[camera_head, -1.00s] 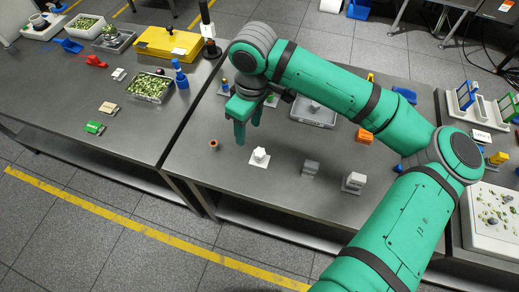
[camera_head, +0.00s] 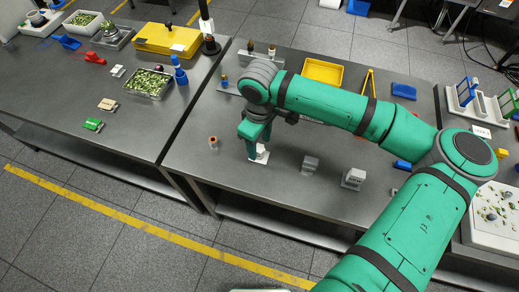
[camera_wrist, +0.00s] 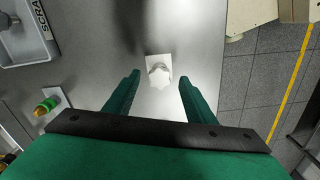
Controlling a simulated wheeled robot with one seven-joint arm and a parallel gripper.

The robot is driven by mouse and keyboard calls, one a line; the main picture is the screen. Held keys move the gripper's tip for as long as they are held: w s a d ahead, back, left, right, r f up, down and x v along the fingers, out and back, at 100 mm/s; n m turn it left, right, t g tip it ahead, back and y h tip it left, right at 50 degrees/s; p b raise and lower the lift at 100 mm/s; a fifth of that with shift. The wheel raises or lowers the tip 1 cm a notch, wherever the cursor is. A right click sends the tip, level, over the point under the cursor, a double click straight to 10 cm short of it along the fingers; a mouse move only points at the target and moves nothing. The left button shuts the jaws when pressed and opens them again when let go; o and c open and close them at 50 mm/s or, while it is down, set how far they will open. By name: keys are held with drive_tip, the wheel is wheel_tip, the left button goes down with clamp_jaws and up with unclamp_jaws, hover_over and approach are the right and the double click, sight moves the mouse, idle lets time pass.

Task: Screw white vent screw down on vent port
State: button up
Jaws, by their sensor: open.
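The white vent screw (camera_wrist: 158,74) is a star-shaped knob on a white square plate, the vent port (camera_wrist: 165,59), in the wrist view. In the head view the white fixture (camera_head: 263,154) is partly hidden by my gripper (camera_head: 253,145). In the wrist view my gripper (camera_wrist: 157,84) is open, with one finger on each side of the screw's line. The fingers are apart from the screw, and nothing is between them. I cannot tell the height of the fingertips over the screw, or how far the screw is seated.
A small brown cylinder (camera_head: 213,142) stands left of the fixture. A grey block (camera_head: 310,164) and a white-grey block (camera_head: 353,178) stand to its right. A yellow tray (camera_head: 322,72) lies farther back. In the wrist view a grey tray marked "SCRA" (camera_wrist: 45,22) is upper left.

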drive_tip(key=shift+w+a+f, duration=0.1)
drive_tip(key=shift+f, duration=0.6)
drive_tip(key=c, duration=1.2)
drive_tip(key=shift+o, duration=0.2)
drive_tip(key=shift+r, duration=0.1)
